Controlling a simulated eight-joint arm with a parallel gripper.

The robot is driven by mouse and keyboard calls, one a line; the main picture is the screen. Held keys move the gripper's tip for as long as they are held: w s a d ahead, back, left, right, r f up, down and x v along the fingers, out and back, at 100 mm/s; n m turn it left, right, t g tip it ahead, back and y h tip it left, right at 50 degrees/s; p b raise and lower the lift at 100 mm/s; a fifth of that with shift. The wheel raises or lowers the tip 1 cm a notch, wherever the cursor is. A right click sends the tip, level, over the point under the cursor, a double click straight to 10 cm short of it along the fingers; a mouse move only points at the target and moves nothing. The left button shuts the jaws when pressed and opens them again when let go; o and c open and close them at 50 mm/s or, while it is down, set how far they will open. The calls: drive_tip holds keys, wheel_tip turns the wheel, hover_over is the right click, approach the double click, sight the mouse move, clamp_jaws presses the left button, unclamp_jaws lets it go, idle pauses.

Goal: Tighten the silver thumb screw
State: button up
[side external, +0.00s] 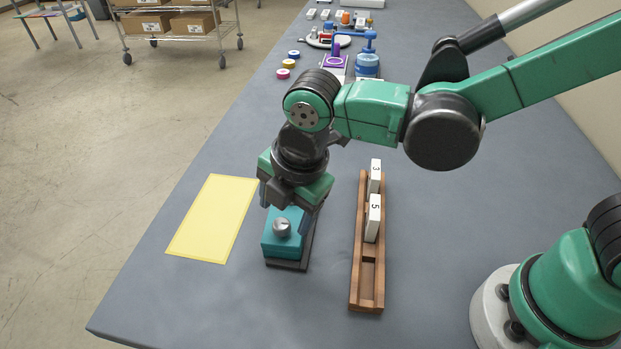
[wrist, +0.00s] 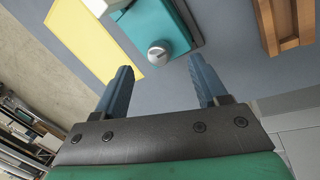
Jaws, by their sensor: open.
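My gripper (wrist: 162,82) is open and empty, with two blue fingers spread wide apart. The fingers do not touch the screw. In the side view my gripper (side external: 290,205) hangs just above and behind the block, partly hidden by my wrist.
A yellow sheet (side external: 213,218) lies left of the block. A wooden rack (side external: 356,284) with white tiles numbered 3 and 5 stands close on the right. The near table corner is clear.

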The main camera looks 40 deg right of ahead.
sight(282, 229)
drive_tip(key=shift+x, duration=1.4)
clamp_jaws()
